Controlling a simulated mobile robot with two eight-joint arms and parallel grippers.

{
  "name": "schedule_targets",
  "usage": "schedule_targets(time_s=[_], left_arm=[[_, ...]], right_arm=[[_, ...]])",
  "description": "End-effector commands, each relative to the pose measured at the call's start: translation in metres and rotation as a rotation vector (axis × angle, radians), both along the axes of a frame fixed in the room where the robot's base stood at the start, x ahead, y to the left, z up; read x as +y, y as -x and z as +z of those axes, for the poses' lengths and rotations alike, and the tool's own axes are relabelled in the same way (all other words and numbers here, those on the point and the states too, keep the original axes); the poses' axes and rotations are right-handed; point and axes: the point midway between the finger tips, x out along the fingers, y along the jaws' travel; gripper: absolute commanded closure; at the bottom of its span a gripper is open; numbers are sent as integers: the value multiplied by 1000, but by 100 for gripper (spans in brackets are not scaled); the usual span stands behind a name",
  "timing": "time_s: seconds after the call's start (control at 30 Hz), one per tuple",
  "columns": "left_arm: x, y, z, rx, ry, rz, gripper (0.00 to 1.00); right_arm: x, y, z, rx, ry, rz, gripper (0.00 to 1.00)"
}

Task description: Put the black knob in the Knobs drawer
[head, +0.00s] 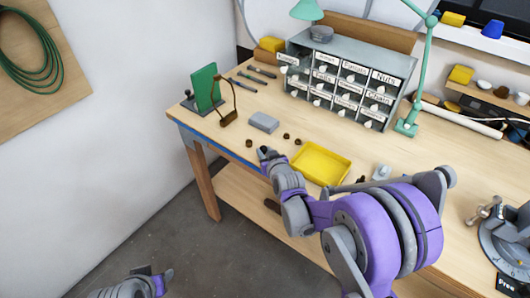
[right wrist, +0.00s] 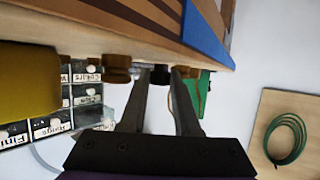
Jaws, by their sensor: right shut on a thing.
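My right gripper (head: 265,154) is at the table's front edge, left of the yellow tray. In the right wrist view its fingers (right wrist: 161,80) are closed around the black knob (right wrist: 160,74), which sits between the tips at table height. In the head view the knob is mostly hidden by the gripper. I cannot read for sure which label says Knobs. My left gripper (head: 157,281) is low at the bottom left, away from the table; its jaw state is unclear.
Small brown parts (head: 249,143) lie near the right gripper. The yellow tray (head: 345,174), a grey box (head: 263,122) and a green board (head: 204,88) are on the table. A green lamp arm (head: 424,75) stands at the cabinet's right. The table between tray and cabinet is fairly clear.

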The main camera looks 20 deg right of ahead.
Motion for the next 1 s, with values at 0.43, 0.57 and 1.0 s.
schedule_targets(time_s=[0.43,0.57,1.0], left_arm=[[0,1,-3,3,0,0,50],[0,1,-3,3,0,0,50],[0,1,-2,2,0,0,50]], right_arm=[[0,0,-3,0,0,0,52],[0,0,-3,0,0,0,40],[-1,13,2,0,0,0,40]])
